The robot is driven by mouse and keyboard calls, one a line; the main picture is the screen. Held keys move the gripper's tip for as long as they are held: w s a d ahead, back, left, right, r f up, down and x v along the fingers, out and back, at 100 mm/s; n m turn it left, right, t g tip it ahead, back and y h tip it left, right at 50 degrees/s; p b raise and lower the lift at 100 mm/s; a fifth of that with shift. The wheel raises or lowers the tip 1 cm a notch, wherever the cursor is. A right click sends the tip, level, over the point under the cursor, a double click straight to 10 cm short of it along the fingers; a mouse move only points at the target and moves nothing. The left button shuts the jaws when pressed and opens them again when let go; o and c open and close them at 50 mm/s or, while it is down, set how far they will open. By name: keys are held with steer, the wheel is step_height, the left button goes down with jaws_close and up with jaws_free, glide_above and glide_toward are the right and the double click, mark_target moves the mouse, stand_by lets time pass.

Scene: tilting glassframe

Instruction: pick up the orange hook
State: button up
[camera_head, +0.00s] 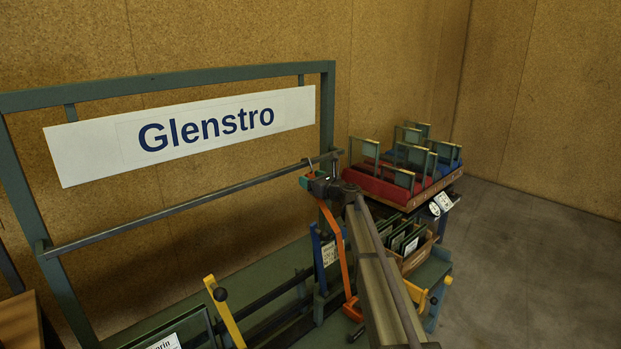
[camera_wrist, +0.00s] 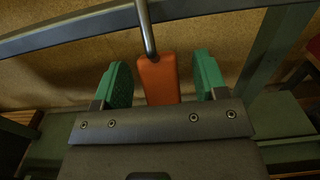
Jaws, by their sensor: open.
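The orange hook (camera_head: 337,240) is a long strip in the head view, hanging down from beside my gripper (camera_head: 314,177), near the right end of the grey rail. In the wrist view, the orange hook's upper part (camera_wrist: 158,78) lies between the two green finger pads of my gripper (camera_wrist: 164,82). A visible gap remains on each side of it, so the pads are apart and not closed on it. A grey rod (camera_wrist: 147,28) meets the top of the orange part. The hook's lower part is hidden in the wrist view.
A yellow lever (camera_head: 225,312) stands at lower left. Red and blue padded trays (camera_head: 385,184) with small frames stand at right. Bare floor (camera_head: 530,255) lies farther right.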

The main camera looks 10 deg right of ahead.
steer(key=c, duration=1.1)
steer(key=shift+o, duration=0.2)
steer(key=shift+r, duration=0.1)
